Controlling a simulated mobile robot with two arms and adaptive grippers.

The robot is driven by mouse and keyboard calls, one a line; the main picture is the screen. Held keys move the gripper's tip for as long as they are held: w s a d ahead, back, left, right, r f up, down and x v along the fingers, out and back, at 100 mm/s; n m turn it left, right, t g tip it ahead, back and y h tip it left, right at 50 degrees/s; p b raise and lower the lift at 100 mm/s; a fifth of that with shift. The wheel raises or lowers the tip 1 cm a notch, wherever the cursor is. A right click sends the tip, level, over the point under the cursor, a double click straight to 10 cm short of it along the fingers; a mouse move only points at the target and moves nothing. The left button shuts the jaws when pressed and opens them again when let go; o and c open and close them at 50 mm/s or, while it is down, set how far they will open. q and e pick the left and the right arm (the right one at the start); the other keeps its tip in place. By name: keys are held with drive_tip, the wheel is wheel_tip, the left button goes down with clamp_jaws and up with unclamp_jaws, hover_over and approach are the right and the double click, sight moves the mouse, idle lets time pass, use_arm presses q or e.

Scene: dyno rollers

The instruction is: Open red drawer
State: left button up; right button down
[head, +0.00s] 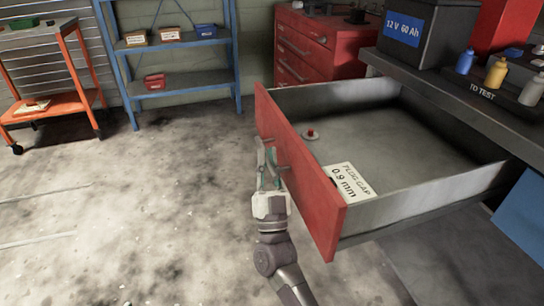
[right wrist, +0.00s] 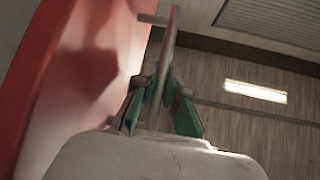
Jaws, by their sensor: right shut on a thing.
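The red drawer (head: 298,172) stands pulled well out from under the dark workbench in the head view, its grey inside in plain sight. My right gripper (head: 269,168) is at the left side of the red front, shut on the drawer's handle. In the right wrist view my right gripper's teal fingers (right wrist: 160,100) close around the thin handle bar (right wrist: 168,50), beside the red front (right wrist: 80,80). My left gripper is not in view.
Inside the drawer lie a white "PLUG GAP 0.9 mm" card (head: 348,182) and a small round part with a red top (head: 311,134). Bottles and a battery (head: 425,30) stand on the workbench (head: 450,95). The floor (head: 130,210) left of the drawer is clear.

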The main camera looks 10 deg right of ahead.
drive_tip(key=shift+f, duration=0.1)
drive_tip(key=c, duration=1.2)
unclamp_jaws()
drive_tip(key=v, duration=1.2)
